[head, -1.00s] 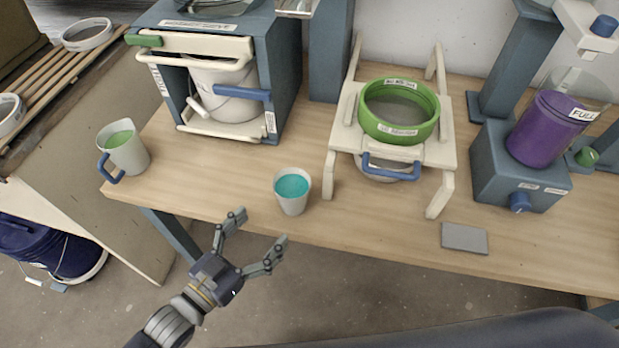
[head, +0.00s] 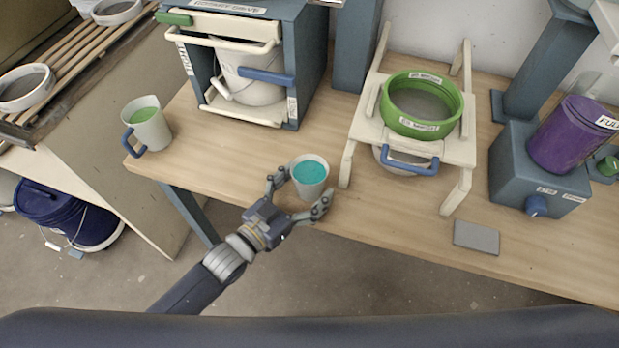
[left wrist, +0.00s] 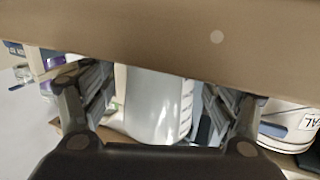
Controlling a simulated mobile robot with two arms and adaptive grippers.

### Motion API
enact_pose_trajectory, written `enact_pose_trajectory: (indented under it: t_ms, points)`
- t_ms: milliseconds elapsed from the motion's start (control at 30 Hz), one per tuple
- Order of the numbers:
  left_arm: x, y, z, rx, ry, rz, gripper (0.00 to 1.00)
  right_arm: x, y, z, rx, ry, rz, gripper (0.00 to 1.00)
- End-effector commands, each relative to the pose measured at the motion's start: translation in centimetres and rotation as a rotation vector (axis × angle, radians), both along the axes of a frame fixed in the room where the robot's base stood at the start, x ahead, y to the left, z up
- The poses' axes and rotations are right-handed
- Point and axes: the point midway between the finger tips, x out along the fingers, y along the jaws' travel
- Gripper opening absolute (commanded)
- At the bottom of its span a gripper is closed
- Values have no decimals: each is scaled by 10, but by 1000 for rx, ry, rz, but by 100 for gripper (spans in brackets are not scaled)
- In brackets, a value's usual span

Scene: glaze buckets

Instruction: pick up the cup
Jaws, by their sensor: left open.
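The white cup (head: 309,178) with teal liquid stands upright on the wooden table (head: 400,222) near its front edge. My left gripper (head: 300,194) is open, with one finger on each side of the cup's lower part. In the left wrist view the cup's pale wall (left wrist: 158,105) fills the space between the two open fingers (left wrist: 155,112). I cannot tell whether either finger touches it. My right gripper is not in view.
A white mug (head: 150,130) with green liquid and a blue handle stands to the left. A cream stand (head: 452,152) with a green sieve (head: 422,104) is close on the right. A grey slab (head: 476,238) lies further right. A blue cabinet (head: 305,75) stands behind.

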Motion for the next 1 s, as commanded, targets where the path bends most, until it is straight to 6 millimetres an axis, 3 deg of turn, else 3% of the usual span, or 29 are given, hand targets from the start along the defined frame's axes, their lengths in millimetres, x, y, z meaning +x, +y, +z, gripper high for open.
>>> enact_pose_trajectory:
  t_ms: [100,367,633,1000]
  points:
    - [9,-7,0,0,-1,0,80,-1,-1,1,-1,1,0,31]
    - [10,-9,-1,0,0,0,80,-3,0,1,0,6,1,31]
    - [10,-8,-1,0,0,0,22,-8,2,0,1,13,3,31]
    - [10,-9,1,-3,-3,0,21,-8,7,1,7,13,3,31]
